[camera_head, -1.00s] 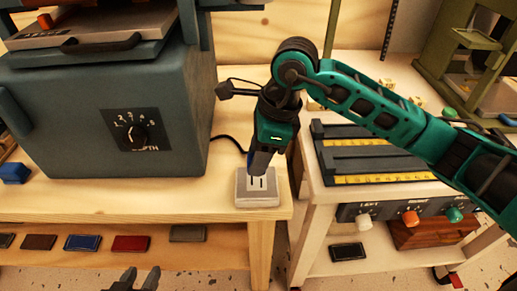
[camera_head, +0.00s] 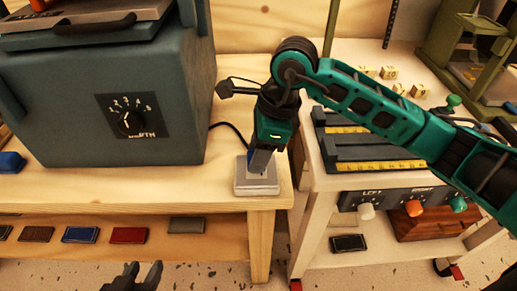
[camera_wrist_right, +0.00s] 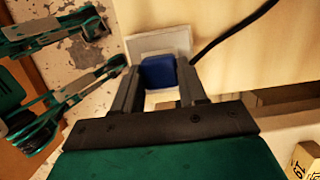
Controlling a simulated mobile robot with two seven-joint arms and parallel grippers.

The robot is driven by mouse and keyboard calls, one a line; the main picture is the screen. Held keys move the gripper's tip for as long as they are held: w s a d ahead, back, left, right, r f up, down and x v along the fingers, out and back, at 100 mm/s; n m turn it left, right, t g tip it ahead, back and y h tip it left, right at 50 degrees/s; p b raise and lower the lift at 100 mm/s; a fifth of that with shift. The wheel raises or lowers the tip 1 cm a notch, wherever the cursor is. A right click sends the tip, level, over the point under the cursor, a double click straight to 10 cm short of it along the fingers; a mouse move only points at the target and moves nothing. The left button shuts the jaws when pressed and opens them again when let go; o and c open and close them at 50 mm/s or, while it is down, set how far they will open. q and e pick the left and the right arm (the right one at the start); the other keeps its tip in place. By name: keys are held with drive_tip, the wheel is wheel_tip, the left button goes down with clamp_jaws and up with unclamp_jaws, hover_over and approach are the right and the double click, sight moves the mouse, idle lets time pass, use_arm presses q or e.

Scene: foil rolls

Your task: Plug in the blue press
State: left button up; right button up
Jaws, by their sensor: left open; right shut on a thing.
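The blue press (camera_head: 115,95) is a large blue-grey machine with a numbered depth dial, at the left on the wooden bench. A grey-white socket block (camera_head: 257,187) sits at the bench's front right corner. My right gripper (camera_head: 262,158) points down over it, shut on a blue plug (camera_wrist_right: 158,72). The plug is at the socket's top face and hides its slots; I cannot tell how far in it is. In the right wrist view the socket (camera_wrist_right: 172,41) lies just behind the plug. My left gripper (camera_head: 138,272) is open and empty, low in front of the bench.
A black cable (camera_head: 234,128) runs from behind the press toward the socket. Several coloured plates, one of them red (camera_head: 129,235), lie on the lower shelf. A white cart (camera_head: 318,205) with dark rails and knobs stands close on the right, a narrow gap away.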

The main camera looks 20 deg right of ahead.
drive_tip(key=shift+b, duration=0.35)
idle(0.7)
idle(0.6)
idle(0.4)
drive_tip(key=shift+f+b, duration=0.6)
drive_tip(key=shift+b, duration=0.1)
drive_tip(key=o, duration=1.1)
drive_tip(key=p+v, duration=0.2)
drive_tip(key=v, duration=1.1)
